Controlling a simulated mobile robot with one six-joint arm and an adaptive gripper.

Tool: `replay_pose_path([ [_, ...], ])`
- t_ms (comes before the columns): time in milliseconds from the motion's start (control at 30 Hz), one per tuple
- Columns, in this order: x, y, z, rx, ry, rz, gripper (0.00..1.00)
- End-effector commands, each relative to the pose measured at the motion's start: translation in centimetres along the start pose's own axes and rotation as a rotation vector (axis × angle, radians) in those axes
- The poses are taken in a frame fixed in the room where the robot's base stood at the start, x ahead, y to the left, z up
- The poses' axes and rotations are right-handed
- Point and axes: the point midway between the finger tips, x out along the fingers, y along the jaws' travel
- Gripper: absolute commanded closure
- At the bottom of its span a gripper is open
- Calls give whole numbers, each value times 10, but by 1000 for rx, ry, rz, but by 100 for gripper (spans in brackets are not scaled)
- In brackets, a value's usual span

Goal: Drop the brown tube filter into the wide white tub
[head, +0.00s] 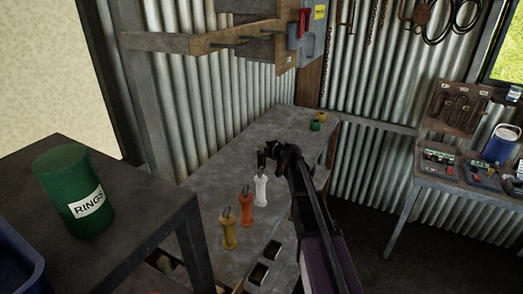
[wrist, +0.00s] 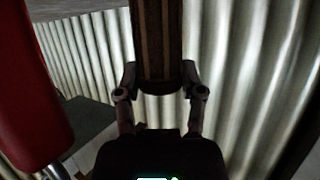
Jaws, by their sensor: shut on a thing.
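The brown tube filter (wrist: 158,40) stands upright between the two fingers of my gripper (wrist: 160,82) in the wrist view. My gripper is shut on it; its upper end runs out of that picture. In the head view my gripper (head: 272,154) is above the grey workbench, behind the white handled piece, and the filter there is small and dark. I cannot make out a wide white tub in either view.
The grey bench (head: 222,178) carries orange (head: 246,205), yellow (head: 229,230) and white (head: 261,190) handled pieces. A green RINGS canister (head: 70,188) stands at left. A red object (wrist: 30,85) is close at left in the wrist view. A side table (head: 455,186) stands right.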

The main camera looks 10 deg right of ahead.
Motion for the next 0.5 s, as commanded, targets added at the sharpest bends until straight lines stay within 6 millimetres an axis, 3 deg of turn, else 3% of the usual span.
replay_pose_path([
  [33, 1, 0, 2, 0, 0, 0, 96],
  [67, 0, 0, 1, 0, 0, 0, 40],
  [133, 0, 0, 1, 0, 0, 0, 19],
  [167, 0, 0, 1, 0, 0, 0, 15],
  [500, 0, 0, 1, 0, 0, 0, 15],
])
